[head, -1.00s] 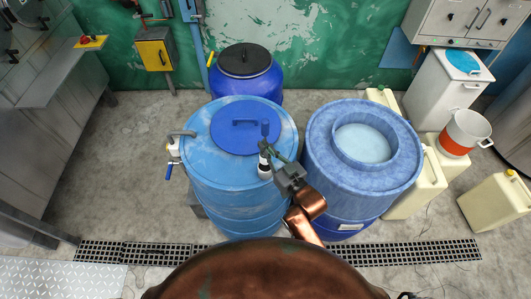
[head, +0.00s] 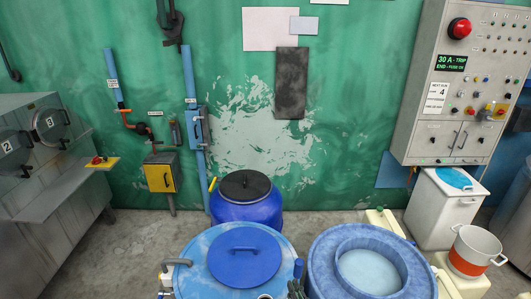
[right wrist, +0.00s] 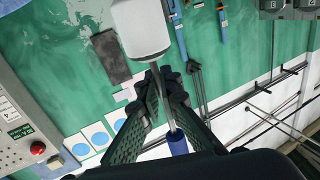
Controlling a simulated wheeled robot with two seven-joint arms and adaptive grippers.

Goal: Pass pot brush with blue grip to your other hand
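The pot brush (right wrist: 140,28) has a white cylindrical head, a thin metal shaft and a blue grip (right wrist: 177,143). My right gripper (right wrist: 163,75) is shut on its shaft, between head and grip, in the right wrist view. In the head view the blue grip (head: 298,269) stands up just above the tip of my right gripper (head: 296,290), at the bottom edge between two blue drums. The rest of the brush is hidden or out of frame there. My left gripper is not in view.
A lidded blue drum (head: 205,275) and an open-topped blue drum (head: 322,270) stand close on either side of the gripper. A darker drum (head: 245,212) is behind. A control cabinet (head: 415,120) is on the right wall. Floor at the left is clear.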

